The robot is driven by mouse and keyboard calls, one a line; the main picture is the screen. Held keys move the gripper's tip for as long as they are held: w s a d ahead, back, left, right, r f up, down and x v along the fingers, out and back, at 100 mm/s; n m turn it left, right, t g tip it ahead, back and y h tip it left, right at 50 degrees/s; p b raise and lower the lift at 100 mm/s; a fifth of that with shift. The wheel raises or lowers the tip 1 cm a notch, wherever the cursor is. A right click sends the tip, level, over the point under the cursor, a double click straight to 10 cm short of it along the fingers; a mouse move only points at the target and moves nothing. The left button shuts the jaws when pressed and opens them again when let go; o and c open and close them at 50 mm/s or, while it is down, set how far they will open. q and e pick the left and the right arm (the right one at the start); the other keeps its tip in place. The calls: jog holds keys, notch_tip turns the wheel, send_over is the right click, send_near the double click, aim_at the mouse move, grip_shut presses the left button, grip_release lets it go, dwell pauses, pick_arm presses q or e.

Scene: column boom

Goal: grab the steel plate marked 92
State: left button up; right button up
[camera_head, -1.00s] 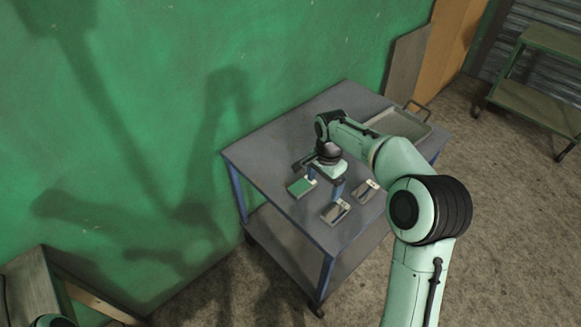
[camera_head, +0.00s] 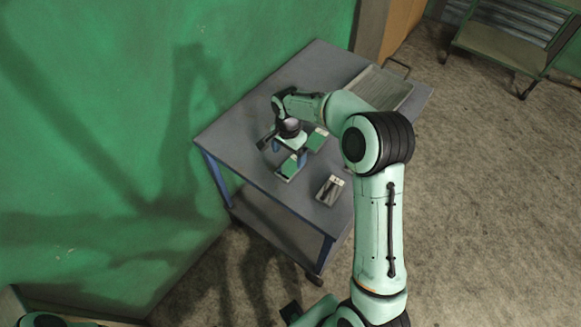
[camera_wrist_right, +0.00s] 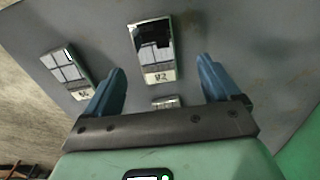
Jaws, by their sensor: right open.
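The steel plate marked 92 (camera_wrist_right: 150,42) lies flat on the table, a little ahead of my right gripper in the right wrist view, its label edge toward me. In the head view it appears to be the greenish reflecting plate (camera_head: 288,169) just below the gripper. My right gripper (camera_head: 289,157) hangs above the table, open and empty. Its two blue fingers also show in the right wrist view (camera_wrist_right: 160,83), apart from the plate. My left gripper does not show.
Another plate (camera_wrist_right: 66,68), marked perhaps 66, lies to the left. A third plate (camera_wrist_right: 165,103) is partly hidden by my gripper. A handled metal tray (camera_head: 382,87) sits at the far table end.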

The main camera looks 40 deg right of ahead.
aim_at(291, 166)
jog(key=f, duration=0.5)
jog(key=shift+s+d+f, duration=0.15)
jog(key=shift+s+d, duration=0.1)
